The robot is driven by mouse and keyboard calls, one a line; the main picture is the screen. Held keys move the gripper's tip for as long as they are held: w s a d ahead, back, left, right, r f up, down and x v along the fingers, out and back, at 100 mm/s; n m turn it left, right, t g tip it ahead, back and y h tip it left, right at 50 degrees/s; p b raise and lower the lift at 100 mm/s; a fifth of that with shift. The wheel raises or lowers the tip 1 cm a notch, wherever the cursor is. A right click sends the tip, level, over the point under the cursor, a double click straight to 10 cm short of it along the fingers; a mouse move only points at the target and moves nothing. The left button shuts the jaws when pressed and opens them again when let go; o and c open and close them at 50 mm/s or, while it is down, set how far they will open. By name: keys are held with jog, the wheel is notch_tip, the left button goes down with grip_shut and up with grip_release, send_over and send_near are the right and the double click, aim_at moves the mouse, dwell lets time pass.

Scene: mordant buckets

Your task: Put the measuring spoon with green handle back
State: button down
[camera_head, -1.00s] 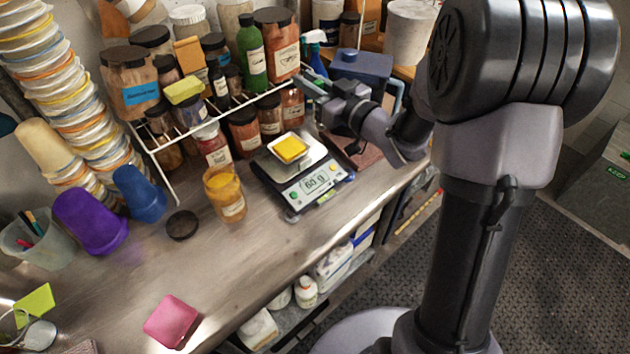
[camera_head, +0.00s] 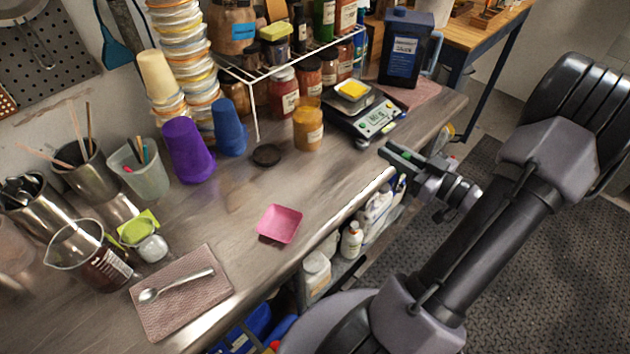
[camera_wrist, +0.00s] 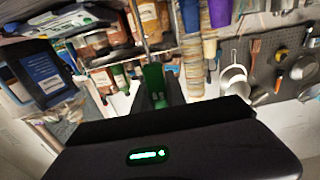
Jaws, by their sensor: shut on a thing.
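My gripper (camera_head: 402,160) is shut on the measuring spoon, beyond the bench's front edge at the right in the head view. In the wrist view the spoon's green handle (camera_wrist: 155,82) sits between the fingers, with a thin metal stem (camera_wrist: 138,22) running up the picture. In the head view only a little green shows at the fingertips; the bowl of the spoon cannot be made out.
A scale (camera_head: 368,120) carries a yellow-filled tray (camera_head: 353,90). An orange-yellow jar (camera_head: 307,128), black lid (camera_head: 267,155), pink dish (camera_head: 280,223), purple cup (camera_head: 188,150) and pen cup (camera_head: 140,172) stand on the bench. A metal spoon (camera_head: 175,285) lies on a cloth (camera_head: 190,312).

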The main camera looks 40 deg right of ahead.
jog(key=w+f+b, duration=0.2)
jog(key=w+b, duration=0.1)
jog(key=w, duration=0.5)
jog(key=w+f+b, duration=0.3)
jog(key=w+b, duration=0.1)
jog(key=w, duration=0.3)
jog(key=shift+w+f, duration=0.2)
jog(key=shift+w, duration=0.15)
jog(key=c, duration=1.4)
grip_release()
jog(key=shift+o, duration=0.2)
jog(key=s+d+p, duration=0.1)
jog(key=s+p, duration=0.2)
jog(key=s, duration=0.9)
jog(key=shift+r+p, duration=0.15)
jog(key=shift+p, duration=0.15)
